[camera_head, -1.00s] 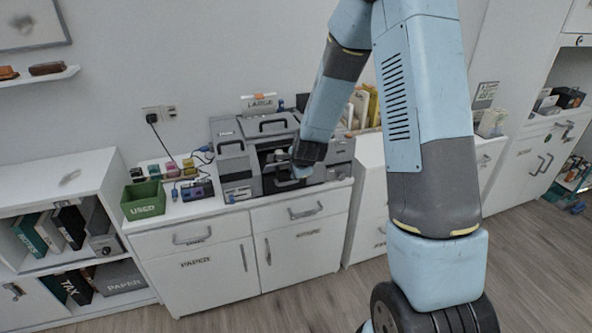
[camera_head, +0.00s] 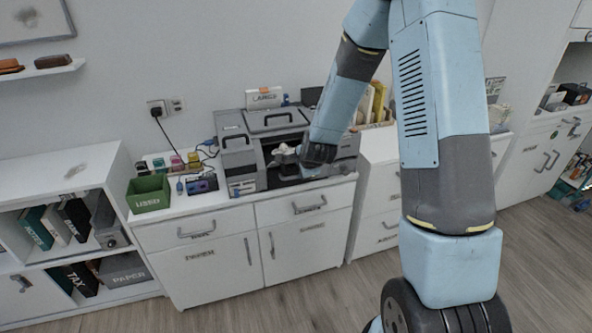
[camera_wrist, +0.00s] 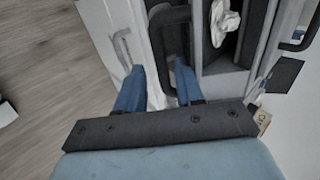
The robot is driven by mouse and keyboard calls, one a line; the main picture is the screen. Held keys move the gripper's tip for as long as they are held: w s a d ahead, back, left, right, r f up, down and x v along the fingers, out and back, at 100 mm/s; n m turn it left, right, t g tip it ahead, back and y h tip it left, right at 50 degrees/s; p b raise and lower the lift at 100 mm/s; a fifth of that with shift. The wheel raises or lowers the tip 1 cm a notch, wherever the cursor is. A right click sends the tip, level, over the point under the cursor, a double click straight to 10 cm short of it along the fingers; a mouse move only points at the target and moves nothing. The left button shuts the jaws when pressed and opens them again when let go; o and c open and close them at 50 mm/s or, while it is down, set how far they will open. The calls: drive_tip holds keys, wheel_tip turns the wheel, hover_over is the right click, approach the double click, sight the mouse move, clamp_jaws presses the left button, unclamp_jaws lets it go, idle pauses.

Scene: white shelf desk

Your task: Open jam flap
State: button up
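The grey printer (camera_head: 240,160) stands on the white cabinet. Its jam flap (camera_head: 288,180) is swung down at the front, leaving a dark opening with crumpled white paper (camera_head: 284,152) inside. The paper also shows in the wrist view (camera_wrist: 222,24). The flap's dark loop handle (camera_wrist: 152,38) lies just ahead of my fingers in the wrist view. My gripper (camera_head: 310,172) is in front of the opening's right side. In the wrist view its two blue fingers (camera_wrist: 158,82) are apart with nothing held between them. I cannot tell whether a finger touches the handle.
A green bin marked USED (camera_head: 148,194) and several small coloured cartridges (camera_head: 176,162) stand left of the printer. Cabinet drawers with bar handles (camera_head: 310,204) are below. The floor (camera_head: 270,305) in front is clear.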

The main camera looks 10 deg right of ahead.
drive_tip(key=shift+a, duration=0.1)
drive_tip(key=shift+r, duration=0.15)
drive_tip(key=v, duration=1.3)
drive_tip(key=shift+s+r, duration=0.15)
drive_tip(key=shift+s, duration=0.1)
drive_tip(key=shift+c, duration=0.4)
